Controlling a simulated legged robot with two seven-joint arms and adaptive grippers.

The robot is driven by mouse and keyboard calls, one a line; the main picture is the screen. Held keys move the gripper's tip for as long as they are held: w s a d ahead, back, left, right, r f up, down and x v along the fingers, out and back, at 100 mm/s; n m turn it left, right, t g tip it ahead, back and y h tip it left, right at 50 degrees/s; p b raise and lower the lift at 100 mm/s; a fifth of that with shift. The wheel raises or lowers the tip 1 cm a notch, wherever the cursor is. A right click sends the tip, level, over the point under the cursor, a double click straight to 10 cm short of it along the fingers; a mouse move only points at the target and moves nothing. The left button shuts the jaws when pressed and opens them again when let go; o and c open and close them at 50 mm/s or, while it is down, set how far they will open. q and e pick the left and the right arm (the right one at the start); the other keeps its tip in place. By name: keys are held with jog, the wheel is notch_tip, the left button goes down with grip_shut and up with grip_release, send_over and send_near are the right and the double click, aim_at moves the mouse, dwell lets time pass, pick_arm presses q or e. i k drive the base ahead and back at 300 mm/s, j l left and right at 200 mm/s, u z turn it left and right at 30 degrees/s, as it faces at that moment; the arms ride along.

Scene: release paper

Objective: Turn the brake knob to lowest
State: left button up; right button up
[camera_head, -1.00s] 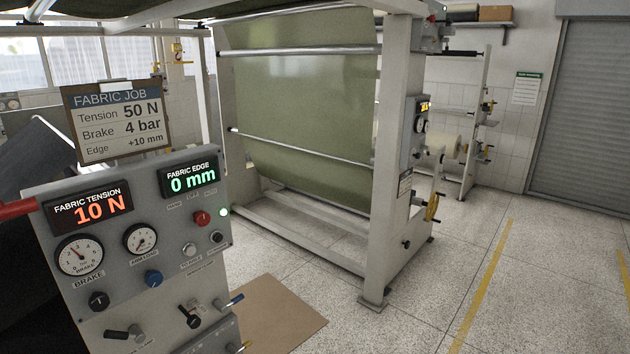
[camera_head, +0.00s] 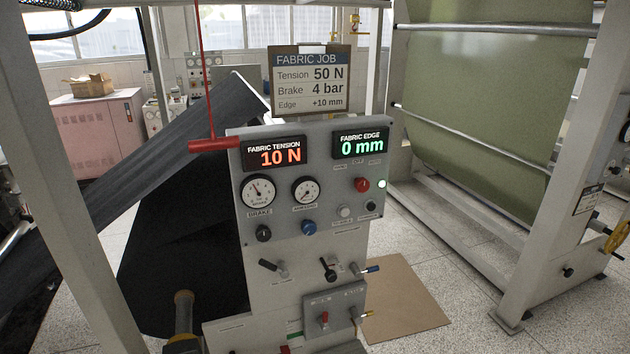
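The black brake knob (camera_head: 263,233) sits on the grey control panel (camera_head: 330,233), below the round brake gauge (camera_head: 258,191) and its BRAKE label. The gauge needle points up and to the left; its numbers are too small to read. A blue knob (camera_head: 309,227) sits to the right, under a second gauge (camera_head: 305,190). The fabric tension display (camera_head: 274,154) reads 10 N and the fabric edge display (camera_head: 360,143) reads 0 mm. The job board (camera_head: 310,80) lists Tension 50 N, Brake 4 bar, Edge +10 mm.
Black levers (camera_head: 328,268) and a lower box (camera_head: 333,309) stick out below. A grey post (camera_head: 65,180) stands at left, and the green fabric frame (camera_head: 562,170) at right. Brown cardboard (camera_head: 405,300) lies on the floor.

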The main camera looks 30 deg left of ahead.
aim_at(262, 234)
jog(key=u, duration=1.35)
